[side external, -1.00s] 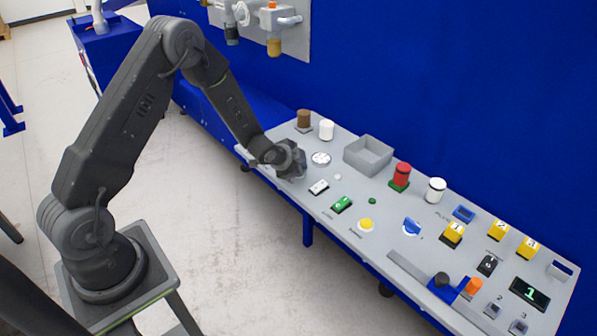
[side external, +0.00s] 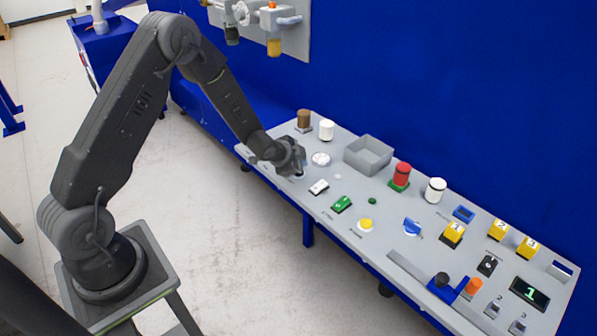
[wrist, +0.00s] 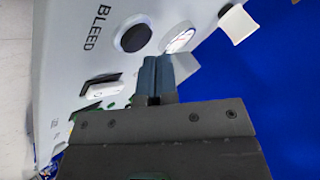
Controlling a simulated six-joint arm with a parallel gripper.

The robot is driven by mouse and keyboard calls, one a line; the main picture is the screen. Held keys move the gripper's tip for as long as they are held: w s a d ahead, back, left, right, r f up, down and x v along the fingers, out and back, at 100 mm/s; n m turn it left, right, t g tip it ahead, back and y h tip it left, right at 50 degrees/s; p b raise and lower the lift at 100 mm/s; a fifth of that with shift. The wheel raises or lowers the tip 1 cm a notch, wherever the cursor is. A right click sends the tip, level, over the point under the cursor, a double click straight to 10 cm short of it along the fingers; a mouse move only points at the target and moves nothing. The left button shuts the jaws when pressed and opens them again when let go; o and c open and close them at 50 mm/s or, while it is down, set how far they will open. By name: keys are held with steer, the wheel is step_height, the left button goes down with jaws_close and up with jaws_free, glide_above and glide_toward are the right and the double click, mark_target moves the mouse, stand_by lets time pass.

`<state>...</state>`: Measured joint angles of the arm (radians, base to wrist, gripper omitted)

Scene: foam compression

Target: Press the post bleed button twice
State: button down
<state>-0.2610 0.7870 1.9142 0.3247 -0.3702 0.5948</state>
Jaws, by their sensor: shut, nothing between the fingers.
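The bleed button is a round black cap in a pale ring (wrist: 133,38), beside the printed word BLEED on the grey panel in the wrist view. My gripper (wrist: 155,64) is shut and empty, its two blue-grey fingers together. In that view the fingertips appear just below and right of the button, with a visible gap in the picture. In the side view my gripper (side external: 294,168) is low over the panel's left part and hides most of the button; I cannot tell its height above the surface.
A round white gauge (side external: 320,159) and a white rocker switch (side external: 318,187) are close to my gripper. White (side external: 326,130) and brown (side external: 304,118) cylinders stand behind it. A grey open box (side external: 368,140) is to the right, with several buttons beyond.

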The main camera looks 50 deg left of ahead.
steer(key=shift+r, duration=0.15)
steer(key=shift+r, duration=2.5)
stand_by(0.9)
step_height(320, 180, up, 4)
steer(key=shift+f, duration=0.1)
stand_by(0.4)
